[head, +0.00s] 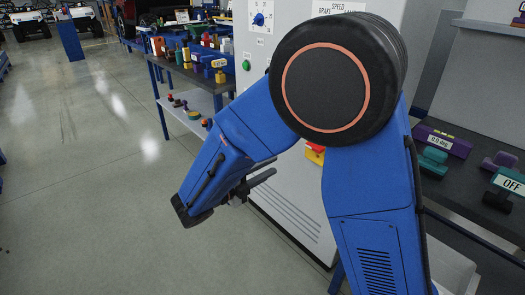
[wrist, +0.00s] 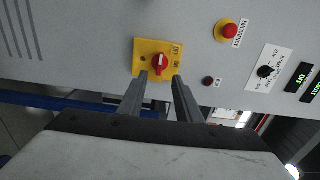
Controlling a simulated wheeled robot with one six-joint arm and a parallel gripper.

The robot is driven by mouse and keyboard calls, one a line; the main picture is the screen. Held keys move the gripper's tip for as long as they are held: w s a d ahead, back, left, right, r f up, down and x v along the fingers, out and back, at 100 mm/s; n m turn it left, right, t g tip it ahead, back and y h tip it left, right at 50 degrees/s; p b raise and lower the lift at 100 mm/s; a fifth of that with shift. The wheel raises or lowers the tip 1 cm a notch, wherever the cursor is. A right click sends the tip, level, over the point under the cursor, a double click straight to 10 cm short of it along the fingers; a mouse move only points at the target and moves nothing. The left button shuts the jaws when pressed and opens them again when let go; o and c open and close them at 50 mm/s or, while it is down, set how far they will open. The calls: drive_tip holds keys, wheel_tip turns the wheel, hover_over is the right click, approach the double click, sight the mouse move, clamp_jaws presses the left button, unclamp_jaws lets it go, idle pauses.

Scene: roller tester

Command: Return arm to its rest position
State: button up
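My blue arm bends down in front of the grey cabinet (head: 295,185) in the head view. My gripper (head: 272,168) hangs low at its end, partly hidden by the arm link. In the wrist view my gripper (wrist: 159,76) has its two dark fingers spread, with nothing held between them. A red rotary switch on a yellow plate (wrist: 140,56) shows just beyond the fingertips. In the head view the switch's yellow plate (head: 314,158) is partly covered by my arm and sits apart from the fingers.
The cabinet also carries a red emergency button (wrist: 229,30) and a black selector knob (wrist: 265,71). A workbench (head: 185,75) with tools stands behind my arm to the left. A dark counter (head: 465,190) with labelled blocks is at right. Floor at left is clear.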

drive_tip(key=s+d+m+g+y, duration=0.2)
drive_tip(key=s+d+m+g, duration=0.35)
drive_tip(key=d+m, duration=0.4)
drive_tip(key=s+d+m+g+y, duration=0.2)
drive_tip(key=s+d+m+g, duration=0.3)
drive_tip(key=d+m, duration=0.5)
drive_tip(key=s+d+r+m+t+y, duration=0.1)
drive_tip(key=s+m+y, duration=0.4)
drive_tip(key=m, duration=0.7)
drive_tip(key=s+d+m+t+y, duration=0.1)
drive_tip(key=s+m+t+y, duration=0.3)
drive_tip(key=s+m, duration=0.5)
drive_tip(key=shift+s+d+r+m+y, duration=0.4)
drive_tip(key=shift+m+y, duration=0.3)
drive_tip(key=shift+m, duration=0.65)
